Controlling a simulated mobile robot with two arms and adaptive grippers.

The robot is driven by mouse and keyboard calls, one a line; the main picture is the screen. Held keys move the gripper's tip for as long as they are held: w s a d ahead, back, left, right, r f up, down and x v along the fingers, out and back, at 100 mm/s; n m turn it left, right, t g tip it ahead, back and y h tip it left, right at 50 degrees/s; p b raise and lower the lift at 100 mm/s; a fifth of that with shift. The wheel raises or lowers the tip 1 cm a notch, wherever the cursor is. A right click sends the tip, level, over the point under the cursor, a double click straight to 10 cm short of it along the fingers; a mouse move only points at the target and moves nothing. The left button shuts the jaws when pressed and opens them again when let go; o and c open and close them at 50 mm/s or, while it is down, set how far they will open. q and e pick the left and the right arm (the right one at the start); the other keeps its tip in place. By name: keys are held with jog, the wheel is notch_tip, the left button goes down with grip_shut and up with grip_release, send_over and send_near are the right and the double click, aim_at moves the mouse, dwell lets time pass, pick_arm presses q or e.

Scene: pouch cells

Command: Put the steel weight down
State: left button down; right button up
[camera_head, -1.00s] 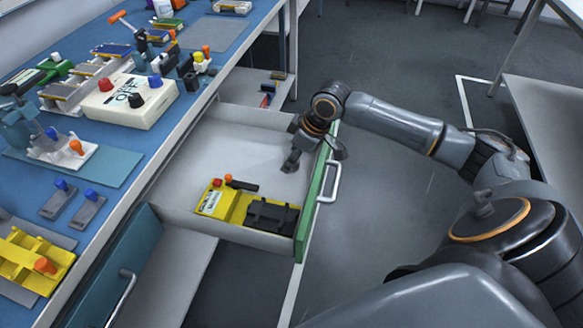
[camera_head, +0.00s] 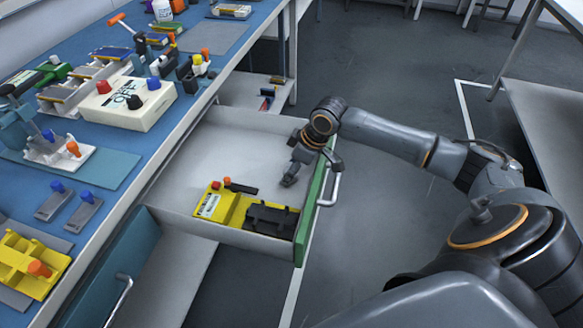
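The arm from the right reaches over the open drawer (camera_head: 225,140). My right gripper (camera_head: 292,174) is low inside the drawer, near its green front panel (camera_head: 313,205). It points down, and its dark tip is at or just above the drawer floor. The tip is small and dark, so I cannot tell whether the fingers are open or shut. I cannot make out a steel weight apart from the gripper; one may be hidden at its tip. My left gripper is not in view.
A yellow holder (camera_head: 234,207) with a black block (camera_head: 270,217) sits in the drawer's near end. A dark bar (camera_head: 242,188) lies beside it. The drawer's far part is clear. The blue bench (camera_head: 110,190) at left is crowded with fixtures and a white switch box (camera_head: 128,108).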

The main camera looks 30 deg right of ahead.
dwell(0.3)
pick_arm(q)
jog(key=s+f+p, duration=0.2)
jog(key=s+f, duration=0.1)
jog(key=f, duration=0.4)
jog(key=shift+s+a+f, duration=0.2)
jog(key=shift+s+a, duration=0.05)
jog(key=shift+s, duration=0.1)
pick_arm(e)
jog(key=v, duration=1.2)
